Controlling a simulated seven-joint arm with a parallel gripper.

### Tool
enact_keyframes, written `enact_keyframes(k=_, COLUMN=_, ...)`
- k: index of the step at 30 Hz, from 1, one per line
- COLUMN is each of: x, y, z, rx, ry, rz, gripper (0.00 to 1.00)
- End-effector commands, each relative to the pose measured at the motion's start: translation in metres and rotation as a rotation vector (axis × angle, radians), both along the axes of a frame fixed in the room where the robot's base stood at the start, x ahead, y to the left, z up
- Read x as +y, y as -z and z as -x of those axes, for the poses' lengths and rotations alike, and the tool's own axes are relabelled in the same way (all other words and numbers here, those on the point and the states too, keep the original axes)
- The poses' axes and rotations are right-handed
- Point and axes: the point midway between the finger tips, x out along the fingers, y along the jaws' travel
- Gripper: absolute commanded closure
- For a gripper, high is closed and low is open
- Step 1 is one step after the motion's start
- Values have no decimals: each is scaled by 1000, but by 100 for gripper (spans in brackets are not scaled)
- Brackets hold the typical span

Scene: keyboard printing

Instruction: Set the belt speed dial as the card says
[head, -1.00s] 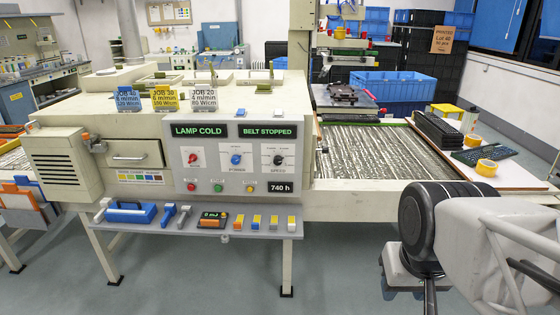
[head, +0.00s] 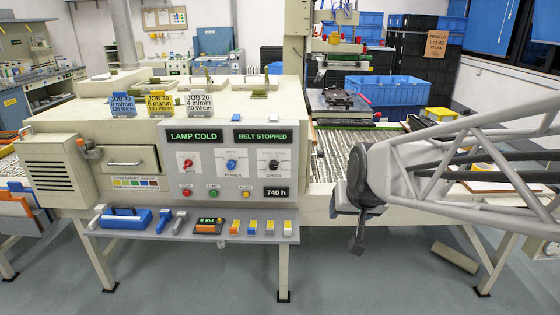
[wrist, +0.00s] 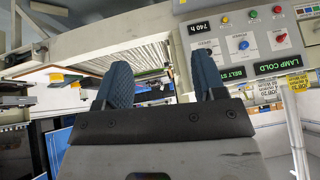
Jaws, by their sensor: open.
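The black speed dial (head: 273,164) is on the right of the cream machine's front panel, under the lit "BELT STOPPED" sign (head: 263,135). Its exact setting is too small to read. My gripper (head: 357,240) hangs to the right of the panel, apart from the dial. In the wrist view my gripper (wrist: 162,75) is open and empty, with the panel upside down beyond its right finger.
A blue power knob (head: 231,165) and a red knob (head: 187,163) sit left of the dial, with small buttons below. A grey shelf (head: 265,240) with tools juts out under the panel. The conveyor belt (head: 340,150) lies behind my arm. An orange lot sign (head: 437,44) hangs at the back.

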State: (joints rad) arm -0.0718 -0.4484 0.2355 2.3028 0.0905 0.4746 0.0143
Motion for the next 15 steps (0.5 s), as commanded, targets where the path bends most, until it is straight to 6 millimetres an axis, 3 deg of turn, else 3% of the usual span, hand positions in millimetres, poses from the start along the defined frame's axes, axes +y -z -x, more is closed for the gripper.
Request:
enact_keyframes(k=3, x=16, y=4, z=-51, rx=-82, ry=2, rz=-23, gripper=36)
enact_keyframes(k=15, x=70, y=25, z=-201, rx=-371, ry=33, rz=-91, gripper=36)
